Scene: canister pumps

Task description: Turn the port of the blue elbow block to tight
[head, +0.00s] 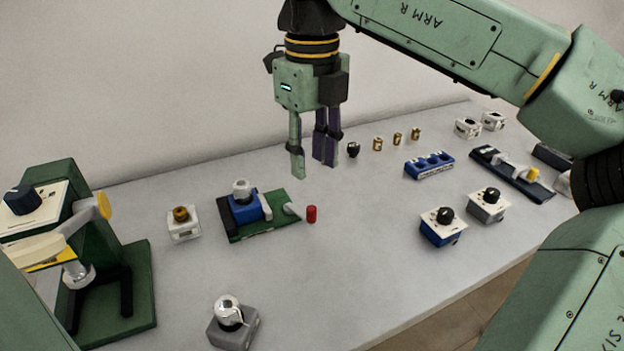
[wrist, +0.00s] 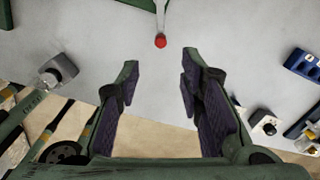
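The blue elbow block (head: 244,209) sits on a green base plate (head: 262,231) left of the middle of the table in the head view. Its pale grey round port (head: 241,188) points up on top; its setting cannot be read. A pale lever (head: 291,209) lies at the plate's right side. My gripper (head: 311,160) hangs pointing down above the table, up and to the right of the block. It is open and empty, its fingers well apart in the wrist view (wrist: 159,66). The block is out of the wrist view.
A green stand (head: 140,285) is far left. Knobbed boxes (head: 441,234) stand right.

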